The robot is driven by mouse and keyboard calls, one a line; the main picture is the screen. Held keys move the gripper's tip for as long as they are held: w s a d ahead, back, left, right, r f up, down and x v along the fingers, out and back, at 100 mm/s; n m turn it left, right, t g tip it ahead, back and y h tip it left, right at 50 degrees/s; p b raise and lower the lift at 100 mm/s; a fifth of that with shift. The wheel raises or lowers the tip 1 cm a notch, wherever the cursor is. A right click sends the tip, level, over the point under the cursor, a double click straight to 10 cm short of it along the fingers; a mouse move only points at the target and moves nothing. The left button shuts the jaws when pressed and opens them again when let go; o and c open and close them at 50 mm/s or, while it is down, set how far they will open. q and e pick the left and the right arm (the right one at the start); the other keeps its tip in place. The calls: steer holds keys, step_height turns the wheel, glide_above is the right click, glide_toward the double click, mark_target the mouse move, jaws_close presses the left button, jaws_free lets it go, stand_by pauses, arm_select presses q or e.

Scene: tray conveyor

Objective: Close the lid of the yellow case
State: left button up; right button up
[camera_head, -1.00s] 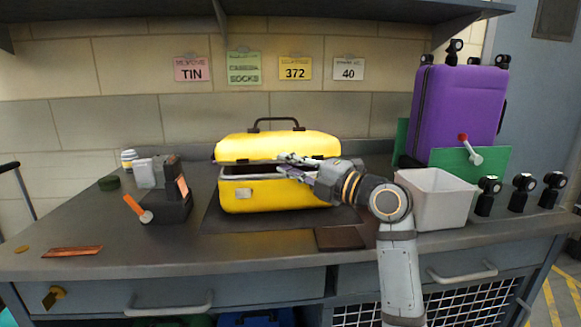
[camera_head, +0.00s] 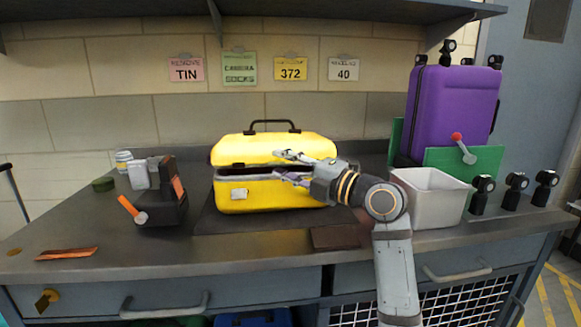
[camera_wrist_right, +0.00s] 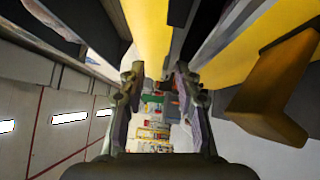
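The yellow case stands on the bench in the head view. Its lid (camera_head: 265,149), with a black handle on top, is partly raised, with a dark gap above the base (camera_head: 265,200). My right gripper (camera_head: 280,166) is at the front right of the case, pointing left. Its two fingers are apart, one in front of the lid and the other lower, near the gap. I see nothing held between them in the right wrist view (camera_wrist_right: 155,95). Yellow case surfaces fill the top of that view. Whether a finger touches the lid is unclear. My left gripper is out of view.
A white bin (camera_head: 425,200) stands close right of my right gripper, with a purple suitcase (camera_head: 453,110) behind it. A dark caddy (camera_head: 163,203) with orange-handled tools is left of the case. A brown flat piece (camera_head: 337,237) lies in front.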

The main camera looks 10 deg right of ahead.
steer(key=v, duration=1.2)
